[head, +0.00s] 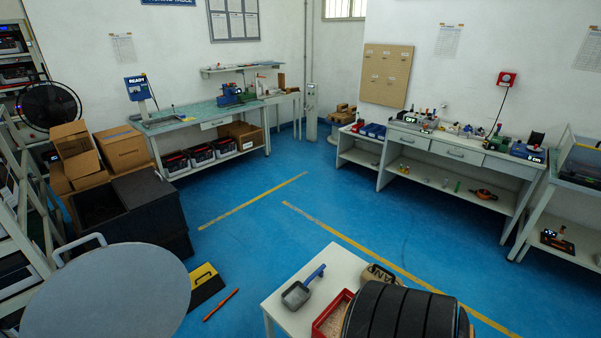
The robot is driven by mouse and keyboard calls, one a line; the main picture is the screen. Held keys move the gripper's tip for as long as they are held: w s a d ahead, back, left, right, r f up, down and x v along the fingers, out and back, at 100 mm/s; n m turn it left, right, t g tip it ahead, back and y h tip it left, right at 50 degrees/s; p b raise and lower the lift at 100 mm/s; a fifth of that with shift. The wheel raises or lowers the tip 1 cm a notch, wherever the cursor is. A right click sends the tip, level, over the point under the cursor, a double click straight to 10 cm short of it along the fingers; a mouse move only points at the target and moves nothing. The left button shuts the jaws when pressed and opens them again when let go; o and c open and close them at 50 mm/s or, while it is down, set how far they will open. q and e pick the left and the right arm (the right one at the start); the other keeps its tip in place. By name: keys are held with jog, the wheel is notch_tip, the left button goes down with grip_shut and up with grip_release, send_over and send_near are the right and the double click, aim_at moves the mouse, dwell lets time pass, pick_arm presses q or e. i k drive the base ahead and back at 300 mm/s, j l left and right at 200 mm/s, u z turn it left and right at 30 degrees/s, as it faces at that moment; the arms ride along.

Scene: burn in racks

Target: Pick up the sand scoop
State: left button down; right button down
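The sand scoop (297,294) lies on a small white table (283,318) at the bottom middle of the head view. It has a grey pan and a blue handle (315,273) that points up and to the right. A red tray (322,325) with sand-coloured grains stands just right of the scoop, partly cut off by the frame's bottom edge. Neither of my grippers shows in the head view, and nothing holds the scoop.
A tan lettered container (377,273) stands behind a dark ribbed rounded shape (400,310) that hides the table's right part. A large grey disc (120,295) fills the lower left. A yellow-black board (205,284) and an orange stick (221,305) lie on the blue floor.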

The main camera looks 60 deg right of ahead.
aim_at(295, 295)
jog(key=z, duration=1.85)
